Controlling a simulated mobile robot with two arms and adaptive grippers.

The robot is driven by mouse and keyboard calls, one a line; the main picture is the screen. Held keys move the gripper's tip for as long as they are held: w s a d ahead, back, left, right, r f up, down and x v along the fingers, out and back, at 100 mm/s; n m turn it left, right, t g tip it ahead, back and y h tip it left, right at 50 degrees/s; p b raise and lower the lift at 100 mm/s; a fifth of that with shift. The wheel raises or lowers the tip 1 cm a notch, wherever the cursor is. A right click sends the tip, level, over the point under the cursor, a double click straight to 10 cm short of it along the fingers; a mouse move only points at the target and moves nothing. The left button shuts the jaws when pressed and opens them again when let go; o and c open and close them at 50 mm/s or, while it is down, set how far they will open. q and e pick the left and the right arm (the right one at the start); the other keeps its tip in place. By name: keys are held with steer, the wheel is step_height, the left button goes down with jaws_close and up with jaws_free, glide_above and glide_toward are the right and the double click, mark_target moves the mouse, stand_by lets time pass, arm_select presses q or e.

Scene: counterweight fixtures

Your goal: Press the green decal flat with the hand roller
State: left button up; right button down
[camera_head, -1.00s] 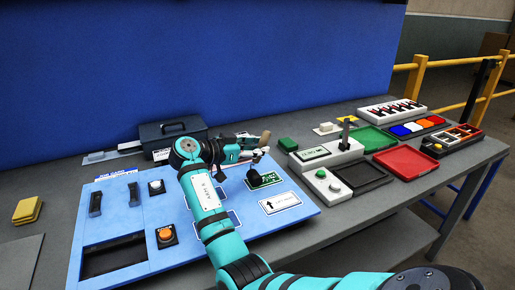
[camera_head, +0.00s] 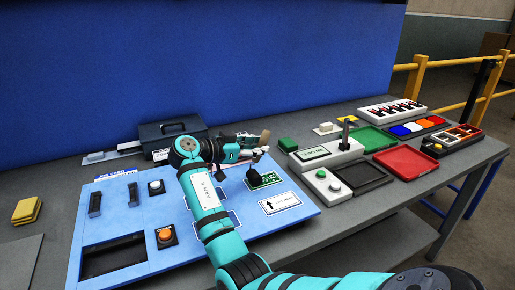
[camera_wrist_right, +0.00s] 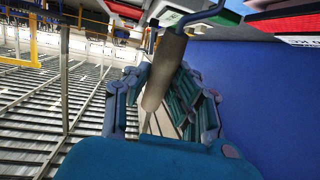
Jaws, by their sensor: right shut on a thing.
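The green decal (camera_head: 270,180) lies on the blue board (camera_head: 140,205), partly hidden by the black roller head. The hand roller (camera_head: 254,177) has its black head at the decal's left part; I cannot tell how firmly it touches. My right gripper (camera_head: 250,142) is shut on the roller's tan handle, above and behind the decal. The right wrist view shows the handle (camera_wrist_right: 165,75) between the fingers, with the metal rod bending away beyond it. My left gripper is not in view.
A white label with an arrow (camera_head: 280,203) lies just in front of the decal. An orange button (camera_head: 166,236) and a white button (camera_head: 156,187) are on the board's left. A grey fixture (camera_head: 325,154), green tray (camera_head: 372,138) and red tray (camera_head: 405,160) stand to the right.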

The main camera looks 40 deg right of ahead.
steer(key=shift+r, duration=0.3)
steer(key=shift+s+d+b, duration=0.25)
steer(key=shift+s+d, duration=0.05)
steer(key=shift+d, duration=0.55)
steer(key=shift+s+d+b, duration=0.2)
steer(key=shift+s+d, duration=0.05)
steer(key=shift+d, duration=0.55)
steer(key=shift+a+f+b, duration=0.1)
steer(key=shift+f+b, duration=0.35)
steer(key=shift+f, duration=0.15)
stand_by(0.6)
steer(key=shift+r, duration=0.1)
steer(key=shift+r, duration=0.45)
steer(key=shift+d, duration=0.25)
steer(key=shift+s+d+b, duration=0.2)
steer(key=shift+s+d, duration=0.05)
steer(key=shift+d, duration=0.5)
steer(key=shift+s+d+b, duration=0.15)
steer(key=shift+s+d, duration=0.1)
steer(key=shift+d, duration=0.45)
